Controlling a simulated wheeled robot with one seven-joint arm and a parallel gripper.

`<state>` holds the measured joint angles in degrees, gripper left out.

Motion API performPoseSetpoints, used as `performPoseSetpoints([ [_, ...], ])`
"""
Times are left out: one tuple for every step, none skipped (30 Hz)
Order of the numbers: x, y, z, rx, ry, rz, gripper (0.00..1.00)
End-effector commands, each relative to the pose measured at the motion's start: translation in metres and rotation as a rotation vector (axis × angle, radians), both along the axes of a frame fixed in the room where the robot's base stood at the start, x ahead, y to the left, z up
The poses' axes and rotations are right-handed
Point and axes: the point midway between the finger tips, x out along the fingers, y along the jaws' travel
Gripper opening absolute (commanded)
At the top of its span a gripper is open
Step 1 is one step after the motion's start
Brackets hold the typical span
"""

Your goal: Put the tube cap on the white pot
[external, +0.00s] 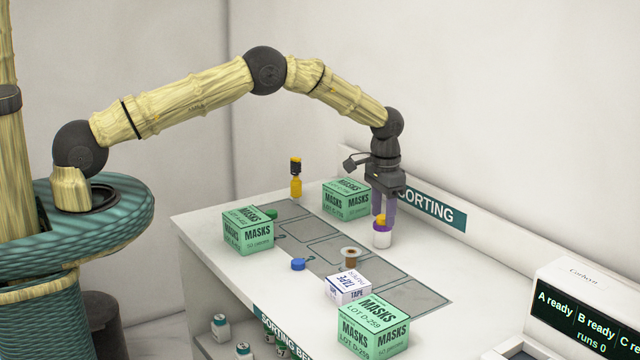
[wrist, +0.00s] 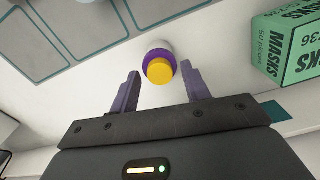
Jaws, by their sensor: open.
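The white pot (external: 382,239) stands upright on the bench under my gripper, with a purple band near its top. A yellow cap (external: 381,220), which looks like the tube cap, is at the top of the pot. In the wrist view the yellow cap (wrist: 160,71) overlaps the purple band and the white pot (wrist: 157,44). It appears to rest on the pot, slightly off centre in this slanted view. My gripper (external: 384,213) points down with its purple fingers on either side of the cap. In the wrist view my gripper (wrist: 160,70) is open, with gaps beside the cap.
A green mask box (external: 346,199) stands close behind the gripper; others stand left (external: 248,232) and front (external: 373,326). Space right of the pot is clear.

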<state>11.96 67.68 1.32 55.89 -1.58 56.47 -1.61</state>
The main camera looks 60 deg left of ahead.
Motion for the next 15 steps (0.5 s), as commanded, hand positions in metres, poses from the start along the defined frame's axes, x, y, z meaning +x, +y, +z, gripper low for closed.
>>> performPoseSetpoints([
  [0.001,0.000,0.004,0.000,-0.002,0.000,0.47],
  [0.001,0.000,0.007,0.000,-0.003,0.000,0.47],
  [0.001,0.000,0.011,-0.001,-0.004,0.000,0.47],
  [0.001,0.000,0.015,-0.001,-0.004,0.000,0.47],
  [0.001,0.000,0.020,-0.001,-0.004,0.000,0.47],
  [0.001,0.000,0.026,-0.001,-0.005,0.000,0.47],
  [0.001,0.000,0.032,-0.001,-0.005,0.000,0.47],
  [0.001,0.000,0.038,-0.001,-0.005,0.000,0.47],
  [0.001,0.000,0.046,-0.001,-0.005,0.000,0.47],
  [0.001,0.000,0.052,-0.001,-0.005,0.000,0.47],
  [0.001,0.000,0.058,-0.001,-0.005,0.000,0.47],
  [0.001,0.000,0.066,-0.001,-0.005,0.000,0.47],
  [0.001,0.000,0.072,-0.001,-0.005,0.000,0.47],
  [0.001,0.000,0.078,-0.001,-0.005,0.000,0.47],
  [0.001,0.000,0.086,-0.001,-0.005,0.000,0.47],
])
